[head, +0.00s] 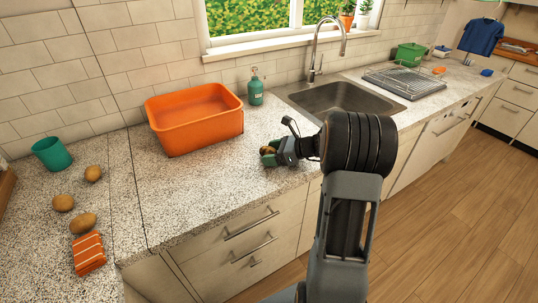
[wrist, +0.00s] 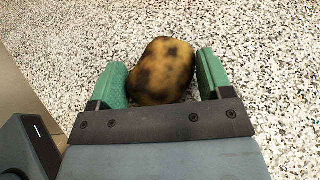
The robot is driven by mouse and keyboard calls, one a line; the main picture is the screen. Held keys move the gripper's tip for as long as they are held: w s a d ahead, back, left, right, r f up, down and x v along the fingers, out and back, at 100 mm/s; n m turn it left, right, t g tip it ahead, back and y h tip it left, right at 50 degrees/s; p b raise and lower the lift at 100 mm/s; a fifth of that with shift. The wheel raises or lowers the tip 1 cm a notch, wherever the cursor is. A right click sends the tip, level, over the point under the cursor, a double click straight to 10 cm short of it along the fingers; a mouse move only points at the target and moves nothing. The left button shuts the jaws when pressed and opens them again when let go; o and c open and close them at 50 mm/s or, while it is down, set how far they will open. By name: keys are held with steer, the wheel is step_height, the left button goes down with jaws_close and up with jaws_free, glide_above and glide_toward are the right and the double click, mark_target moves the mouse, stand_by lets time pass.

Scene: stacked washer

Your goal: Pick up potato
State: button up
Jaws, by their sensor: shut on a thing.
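A brown potato with dark patches (wrist: 162,72) sits between the green fingers of my gripper (wrist: 162,64) in the wrist view. My gripper is shut on it. In the head view my gripper (head: 270,154) is low over the speckled counter near its front edge, right of the orange basin, and the potato (head: 267,150) shows only in part between the fingers. I cannot tell whether the potato touches the counter. Three other potatoes lie on the left counter: one near the cup (head: 93,173), one farther left (head: 63,203) and one nearer the front (head: 83,223).
An orange basin (head: 196,125) stands behind and left of my gripper, with a green bottle (head: 255,92) beside it. A sink (head: 340,97) and a dish rack (head: 404,82) are to the right. A teal cup (head: 52,154) and an orange striped block (head: 89,254) are at left.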

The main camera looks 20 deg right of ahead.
mark_target(274, 151)
steer(key=shift+c, duration=0.9)
steer(key=shift+r, duration=0.35)
steer(key=shift+c, duration=1)
steer(key=r, duration=0.3)
steer(key=shift+s+d+r, duration=0.25)
steer(key=shift+s+d, duration=0.05)
steer(key=s+d+r, duration=0.3)
steer(key=r, duration=0.2)
steer(key=shift+s+p, duration=0.15)
steer(key=shift+p, duration=0.15)
steer(key=v, duration=0.6)
steer(key=s+a+v, duration=0.1)
steer(key=v, duration=0.2)
steer(key=shift+s+d+r, duration=0.1)
steer(key=shift+s+r, duration=0.1)
